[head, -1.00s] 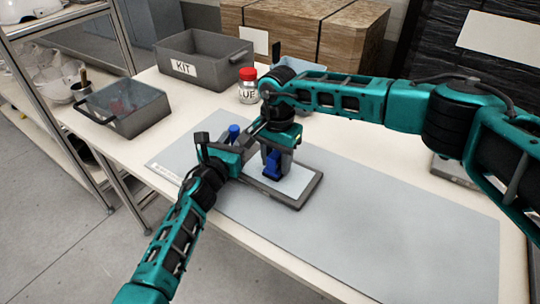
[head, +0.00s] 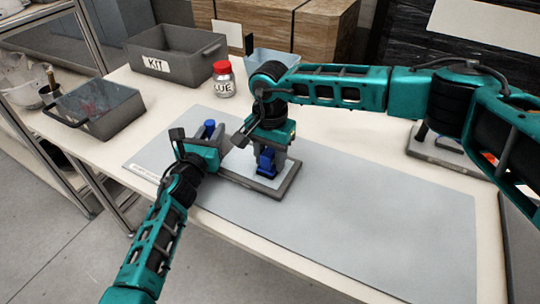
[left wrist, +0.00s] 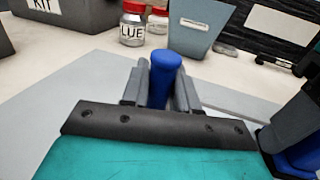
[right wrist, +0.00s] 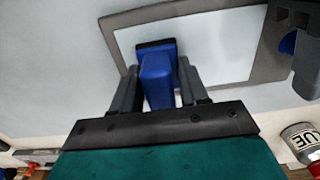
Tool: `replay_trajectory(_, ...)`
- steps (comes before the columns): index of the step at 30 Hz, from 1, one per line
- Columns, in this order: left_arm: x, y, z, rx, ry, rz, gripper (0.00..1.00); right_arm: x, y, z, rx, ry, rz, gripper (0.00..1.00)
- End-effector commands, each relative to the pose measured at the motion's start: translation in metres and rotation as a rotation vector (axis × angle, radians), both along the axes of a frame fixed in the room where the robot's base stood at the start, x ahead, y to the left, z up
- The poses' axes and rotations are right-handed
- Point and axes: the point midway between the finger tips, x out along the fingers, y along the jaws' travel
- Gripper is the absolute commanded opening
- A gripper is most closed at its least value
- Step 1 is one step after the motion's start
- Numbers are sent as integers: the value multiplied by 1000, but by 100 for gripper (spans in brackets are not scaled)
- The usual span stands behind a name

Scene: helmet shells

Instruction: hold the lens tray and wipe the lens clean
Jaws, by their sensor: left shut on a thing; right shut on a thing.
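The lens tray (head: 284,186) is a flat dark grey frame around a pale lens (right wrist: 218,50), lying on the grey mat. My left gripper (head: 209,141) is shut on the tray's upright blue handle (left wrist: 165,75) at the tray's left end. My right gripper (head: 268,156) points down over the lens, shut on a blue wiper (right wrist: 157,75) with a dark pad. The wiper's pad is at the lens surface; whether it touches is hard to tell. The arms hide part of the lens in the head view.
A glue jar (head: 223,80) with a red lid, a KIT bin (head: 175,52) and a light blue bin (head: 272,62) stand behind. A grey bin (head: 98,110) is at the left. Another dark tray (head: 445,152) lies at the right. The mat's (head: 370,220) front right is clear.

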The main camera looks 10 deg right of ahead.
Motion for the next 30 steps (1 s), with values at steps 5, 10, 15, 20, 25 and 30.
replay_trajectory(5, 0, -1, 1, 0, -3, -2, 0, 8, 10, -1, 1, -1, -1, 19)
replay_trajectory(10, 0, -1, 1, 0, -3, -3, 0, 16, 19, -1, 1, -1, 0, 19)
replay_trajectory(15, 0, -2, 1, -1, -3, -4, 0, 20, 24, -1, 2, -1, 0, 19)
replay_trajectory(20, 0, -2, 1, -1, -3, -4, 0, 20, 24, -1, 2, -1, 1, 19)
replay_trajectory(25, 0, -2, 1, -1, -3, -5, 0, 20, 25, 1, 2, -2, 1, 19)
replay_trajectory(30, 0, -2, 1, -1, -3, -4, 0, 21, 24, 18, 2, -4, 1, 19)
